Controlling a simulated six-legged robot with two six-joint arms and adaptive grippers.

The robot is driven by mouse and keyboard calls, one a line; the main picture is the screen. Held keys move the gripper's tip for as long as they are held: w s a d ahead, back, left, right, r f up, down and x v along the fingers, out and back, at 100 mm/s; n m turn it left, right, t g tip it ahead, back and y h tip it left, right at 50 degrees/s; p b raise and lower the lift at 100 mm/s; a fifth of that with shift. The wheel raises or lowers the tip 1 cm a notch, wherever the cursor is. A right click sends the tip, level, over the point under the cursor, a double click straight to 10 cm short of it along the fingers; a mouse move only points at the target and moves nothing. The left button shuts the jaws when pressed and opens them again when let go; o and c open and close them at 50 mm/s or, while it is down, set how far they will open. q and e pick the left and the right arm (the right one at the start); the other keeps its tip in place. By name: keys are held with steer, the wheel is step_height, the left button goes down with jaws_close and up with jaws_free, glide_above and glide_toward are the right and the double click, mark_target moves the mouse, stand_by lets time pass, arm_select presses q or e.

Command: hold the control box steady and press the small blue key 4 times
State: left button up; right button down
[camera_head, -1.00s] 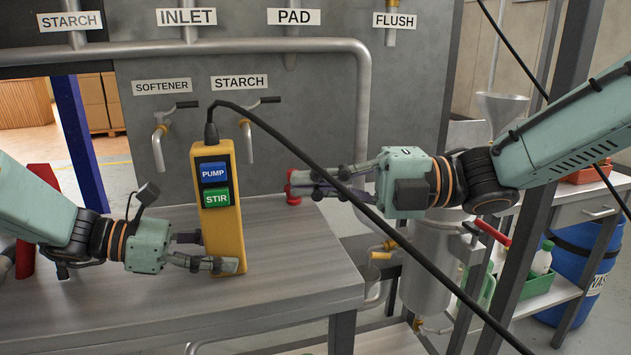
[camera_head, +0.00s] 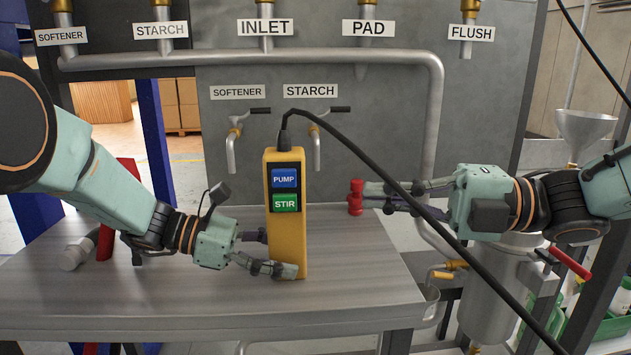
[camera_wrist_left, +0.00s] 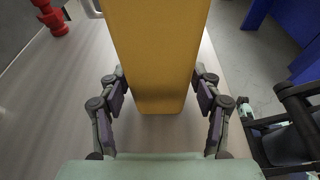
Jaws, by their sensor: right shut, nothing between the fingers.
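The yellow control box (camera_head: 288,240) stands upright at the right of the grey table, with a black cable from its top. Its front has a blue PUMP key (camera_head: 284,178) above a green STIR key (camera_head: 286,203). My left gripper (camera_head: 271,253) is closed around the box's lower part, one finger across the front and the other partly hidden behind. The left wrist view shows its fingers (camera_wrist_left: 160,85) against both sides of the box (camera_wrist_left: 160,50). My right gripper (camera_head: 368,196) is shut and empty, right of the box, its tips by a red fitting.
The red fitting (camera_head: 355,197) stands at the table's back right. The black cable (camera_head: 400,190) runs diagonally in front of my right gripper. Pipes and taps (camera_head: 234,145) line the panel behind. The table's (camera_head: 130,290) front left is clear.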

arm_select(q)
steer(key=shift+o, duration=0.7)
steer(key=shift+f, duration=0.1)
steer(key=shift+a, duration=0.1)
steer(key=v, duration=1.2)
steer(key=x, duration=1.2)
